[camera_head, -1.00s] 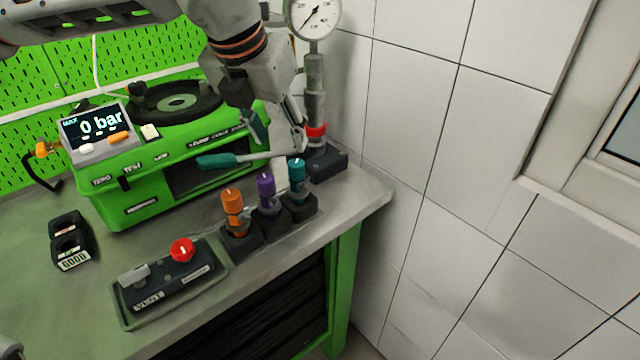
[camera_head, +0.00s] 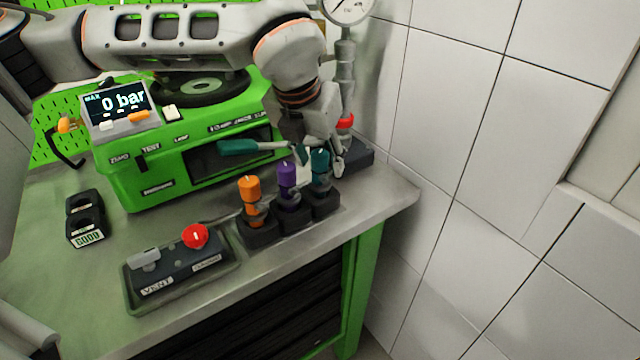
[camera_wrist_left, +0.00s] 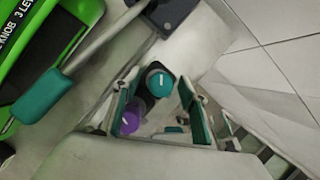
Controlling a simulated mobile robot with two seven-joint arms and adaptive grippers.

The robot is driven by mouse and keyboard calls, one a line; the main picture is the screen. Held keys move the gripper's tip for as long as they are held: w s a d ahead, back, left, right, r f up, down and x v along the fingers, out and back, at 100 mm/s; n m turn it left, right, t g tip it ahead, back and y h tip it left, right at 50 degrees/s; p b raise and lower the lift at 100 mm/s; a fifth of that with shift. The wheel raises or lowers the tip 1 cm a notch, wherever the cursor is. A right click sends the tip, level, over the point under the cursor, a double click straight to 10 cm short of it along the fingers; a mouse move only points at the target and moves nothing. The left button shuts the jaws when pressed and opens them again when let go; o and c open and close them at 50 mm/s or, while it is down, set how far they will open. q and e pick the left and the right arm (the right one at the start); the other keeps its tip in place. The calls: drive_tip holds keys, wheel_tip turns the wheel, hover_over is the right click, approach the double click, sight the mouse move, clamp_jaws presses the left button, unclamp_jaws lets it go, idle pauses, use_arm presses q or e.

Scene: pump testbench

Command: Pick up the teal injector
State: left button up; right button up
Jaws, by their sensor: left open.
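The teal injector (camera_head: 319,161) stands upright in its black holder at the right end of a row of three, near the bench's right corner. In the left wrist view its round teal cap (camera_wrist_left: 158,80) shows between the two fingers. My left gripper (camera_head: 322,152) is open, coming down from above with its fingers around the top of the teal injector. The gripper partly hides the injector in the head view. In the left wrist view the fingers (camera_wrist_left: 160,103) stand apart on either side of the cap, and I see no clear contact. My right gripper is not in view.
The purple injector (camera_head: 287,176) stands close left of the teal one, then the orange injector (camera_head: 250,193). The teal-handled lever (camera_head: 238,147) of the green test bench (camera_head: 150,190) reaches close behind. A gauge column (camera_head: 345,75) and tiled wall are at the right.

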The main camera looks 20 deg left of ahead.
use_arm(q)
clamp_jaws()
